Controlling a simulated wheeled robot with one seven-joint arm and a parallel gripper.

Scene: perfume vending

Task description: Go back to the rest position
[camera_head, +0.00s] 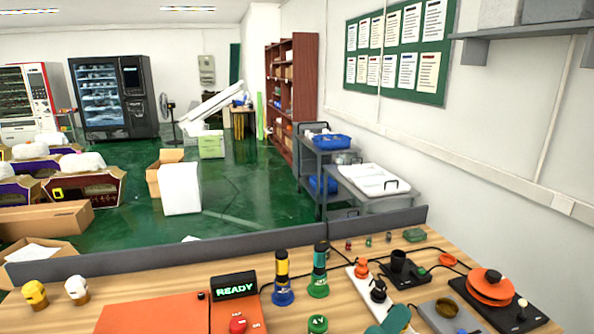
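My gripper is not in view, and no part of my arm can be made out for sure. A wooden table (240,268) fills the lower part of the view. On it stands a black box with a lit green READY display (235,286), beside a flat orange panel (155,314). A red button (238,324) sits in front of the display. A blue-based bottle-like piece (283,280) and a green-based one (319,272) stand upright to the right. A yellow head-shaped piece (35,294) and a white one (77,289) stand at the left.
Beyond are a cart with a blue bin (332,142), open boxes and vending machines.

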